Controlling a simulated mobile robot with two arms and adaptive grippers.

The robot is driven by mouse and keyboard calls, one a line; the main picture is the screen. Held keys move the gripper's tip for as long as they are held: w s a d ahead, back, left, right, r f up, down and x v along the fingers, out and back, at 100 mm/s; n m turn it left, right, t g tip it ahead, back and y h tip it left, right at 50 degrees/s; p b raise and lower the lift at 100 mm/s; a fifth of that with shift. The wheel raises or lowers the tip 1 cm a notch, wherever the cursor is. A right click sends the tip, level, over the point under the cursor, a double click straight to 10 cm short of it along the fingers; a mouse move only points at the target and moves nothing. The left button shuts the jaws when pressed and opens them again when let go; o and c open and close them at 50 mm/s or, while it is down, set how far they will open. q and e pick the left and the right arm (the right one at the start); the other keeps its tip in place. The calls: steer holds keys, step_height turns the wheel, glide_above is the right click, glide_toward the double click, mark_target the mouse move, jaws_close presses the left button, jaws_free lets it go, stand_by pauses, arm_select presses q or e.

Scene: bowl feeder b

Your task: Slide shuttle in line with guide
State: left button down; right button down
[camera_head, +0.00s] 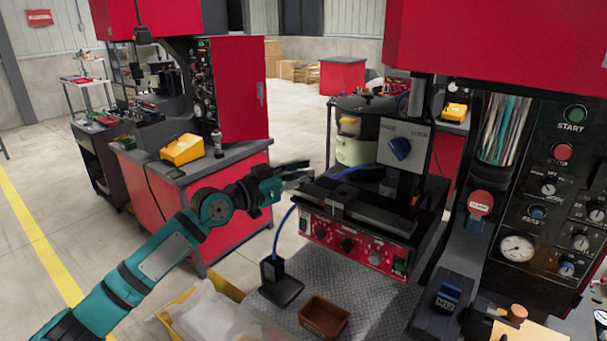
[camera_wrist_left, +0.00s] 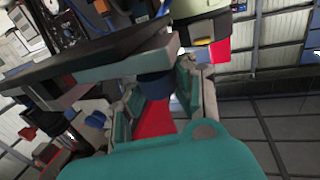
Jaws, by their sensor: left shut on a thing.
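My left gripper (camera_head: 302,173) is at the left end of the dark top of the feeder unit (camera_head: 360,240), whose front is a red control panel. In the left wrist view, the fingers (camera_wrist_left: 160,95) are shut on a dark blue knob-like part (camera_wrist_left: 156,84), which I take to be the shuttle's grip. A grey bar (camera_wrist_left: 125,60) lies right against that part, beside a long dark plate (camera_wrist_left: 60,68). I cannot tell for sure which of these is the guide, or how well they line up. In the head view the gripped part is hidden by the fingers. My right gripper is not in view.
A bowl feeder (camera_head: 360,148) stands behind the unit, beside a grey box with a blue knob (camera_head: 400,148). A brown tray (camera_head: 324,316) and a black stand with a blue cable (camera_head: 280,280) are in front. A red press with a control panel (camera_head: 535,200) stands at right.

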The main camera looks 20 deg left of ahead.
arm_select(q)
steer(key=shift+d+f, duration=0.1)
steer(key=shift+f, duration=0.15)
steer(key=shift+s+d+f+b, duration=0.1)
steer(key=shift+d+b, duration=0.05)
steer(key=shift+b, duration=0.25)
steer(key=c, duration=1.7)
jaws_free()
steer(key=shift+c, duration=0.2)
steer(key=o, duration=0.8)
steer(key=shift+s+a+r, duration=0.3)
steer(key=shift+s+a, duration=0.05)
steer(key=shift+s, duration=0.1)
steer(key=shift+c, duration=0.2)
steer(key=shift+w+d, duration=0.15)
steer(key=shift+w, duration=0.05)
steer(key=v, duration=1.2)
